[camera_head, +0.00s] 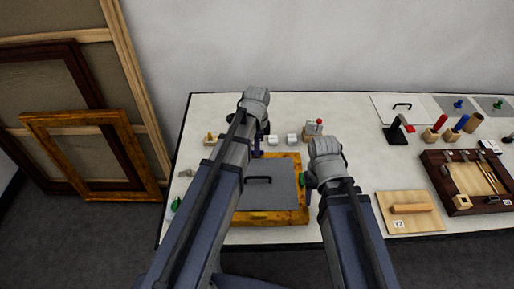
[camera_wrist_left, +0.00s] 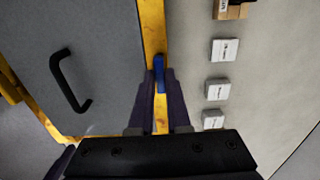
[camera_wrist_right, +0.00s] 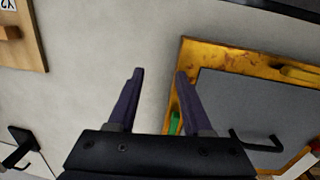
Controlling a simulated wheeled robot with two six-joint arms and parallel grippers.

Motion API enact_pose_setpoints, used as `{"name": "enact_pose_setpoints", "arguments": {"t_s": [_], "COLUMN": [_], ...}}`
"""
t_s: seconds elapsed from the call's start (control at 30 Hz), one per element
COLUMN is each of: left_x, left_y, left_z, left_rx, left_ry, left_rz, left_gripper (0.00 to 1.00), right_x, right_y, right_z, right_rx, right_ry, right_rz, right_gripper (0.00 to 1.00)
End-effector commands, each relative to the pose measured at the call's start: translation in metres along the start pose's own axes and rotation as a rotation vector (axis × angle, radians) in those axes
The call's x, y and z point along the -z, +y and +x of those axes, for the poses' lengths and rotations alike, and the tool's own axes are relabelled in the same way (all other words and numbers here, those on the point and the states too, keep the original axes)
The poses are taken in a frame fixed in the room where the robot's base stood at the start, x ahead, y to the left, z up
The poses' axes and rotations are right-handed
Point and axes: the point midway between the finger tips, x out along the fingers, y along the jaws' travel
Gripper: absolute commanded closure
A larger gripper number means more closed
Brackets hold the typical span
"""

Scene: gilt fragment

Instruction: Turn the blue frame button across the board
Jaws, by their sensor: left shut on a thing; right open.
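The gilt frame (camera_head: 303,213) lies flat on the table with the grey board (camera_head: 285,199) inside it; the board has a black handle (camera_wrist_left: 70,80). The blue frame button (camera_wrist_left: 159,73) is on the frame's far rail. It looks lengthwise along the rail rather than across the board. My left gripper (camera_wrist_left: 159,86) is shut on it, and its arm hides much of the frame in the head view. My right gripper (camera_wrist_right: 160,73) is open and empty, beside the frame's right rail, near a green button (camera_wrist_right: 175,123).
Several white labelled blocks (camera_wrist_left: 217,90) stand beyond the far rail. A board with a wooden handle (camera_head: 411,209) and a dark tray of tools (camera_head: 433,163) lie to the right. Bare table (camera_wrist_right: 95,45) shows right of the frame. Picture frames (camera_head: 97,118) lean at the left.

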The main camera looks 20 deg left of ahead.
Motion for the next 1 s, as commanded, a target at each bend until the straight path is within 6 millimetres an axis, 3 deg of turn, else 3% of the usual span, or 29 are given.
{"name": "enact_pose_setpoints", "arguments": {"t_s": [0.63,1.0], "left_x": [0.0000,0.0000], "left_y": [0.0002,0.0002], "left_z": [0.0001,0.0001], "left_rx": [0.000,0.000], "left_ry": [0.000,0.000], "left_rz": [-0.030,-0.285], "left_gripper": [1.00,1.00], "right_x": [0.0000,0.0000], "right_y": [0.0000,0.0000], "right_z": [0.0001,0.0001], "right_rx": [0.000,0.000], "right_ry": [0.000,0.000], "right_rz": [0.000,0.000], "right_gripper": [0.50,0.50]}}
